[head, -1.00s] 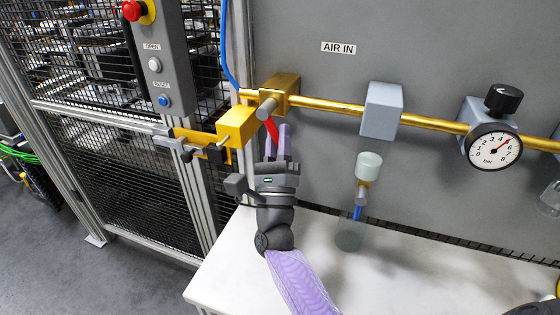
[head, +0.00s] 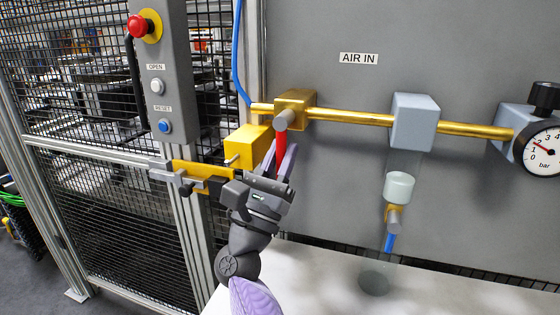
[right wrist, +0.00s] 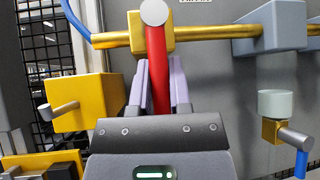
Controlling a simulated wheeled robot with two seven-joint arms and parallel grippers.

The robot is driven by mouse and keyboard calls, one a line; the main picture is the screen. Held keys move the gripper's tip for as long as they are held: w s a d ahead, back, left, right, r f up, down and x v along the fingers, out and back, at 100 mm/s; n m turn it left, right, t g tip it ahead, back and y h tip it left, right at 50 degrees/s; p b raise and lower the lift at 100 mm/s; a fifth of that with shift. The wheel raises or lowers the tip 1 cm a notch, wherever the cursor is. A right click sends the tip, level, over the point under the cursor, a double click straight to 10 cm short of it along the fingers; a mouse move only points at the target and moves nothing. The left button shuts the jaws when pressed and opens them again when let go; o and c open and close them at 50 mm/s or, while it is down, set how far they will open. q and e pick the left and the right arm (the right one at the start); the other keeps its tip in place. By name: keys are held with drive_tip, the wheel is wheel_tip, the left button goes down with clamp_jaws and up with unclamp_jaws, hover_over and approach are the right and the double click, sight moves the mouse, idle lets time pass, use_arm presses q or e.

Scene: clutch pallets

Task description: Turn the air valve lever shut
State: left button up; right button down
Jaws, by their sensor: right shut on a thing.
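The air valve (head: 295,104) is a brass block on a brass pipe, below the "AIR IN" label. Its red lever (head: 280,142) hangs down, nearly straight, from a grey round hub. My right gripper (head: 279,158) is below the valve, its lilac fingers on either side of the lever. In the right wrist view the red lever (right wrist: 157,50) runs down from the hub between the fingers of my right gripper (right wrist: 162,80), shut on it. The lever's lower end is hidden by the gripper. The pressure gauge (head: 541,150) has its red needle low, near 1 to 2 bar. My left gripper is out of view.
A yellow block (head: 247,147) and latch hardware (head: 195,177) are close left of my gripper. A grey control post (head: 162,75) carries a red button (head: 138,26). A grey box (head: 414,122) sits on the pipe; a pale-topped cup fitting (head: 398,188) is below. A white tabletop (head: 310,285) lies beneath.

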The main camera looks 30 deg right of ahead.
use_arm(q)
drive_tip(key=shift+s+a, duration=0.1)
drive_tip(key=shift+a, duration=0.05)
use_arm(e)
drive_tip(key=c, duration=0.6)
unclamp_jaws()
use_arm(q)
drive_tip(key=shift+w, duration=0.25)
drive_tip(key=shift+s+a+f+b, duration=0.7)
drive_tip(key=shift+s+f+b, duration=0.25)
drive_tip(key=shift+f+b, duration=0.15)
use_arm(e)
drive_tip(key=v, duration=0.9)
drive_tip(key=shift+s+a+f, duration=0.15)
drive_tip(key=shift+a+f, duration=0.1)
drive_tip(key=shift+f, duration=0.05)
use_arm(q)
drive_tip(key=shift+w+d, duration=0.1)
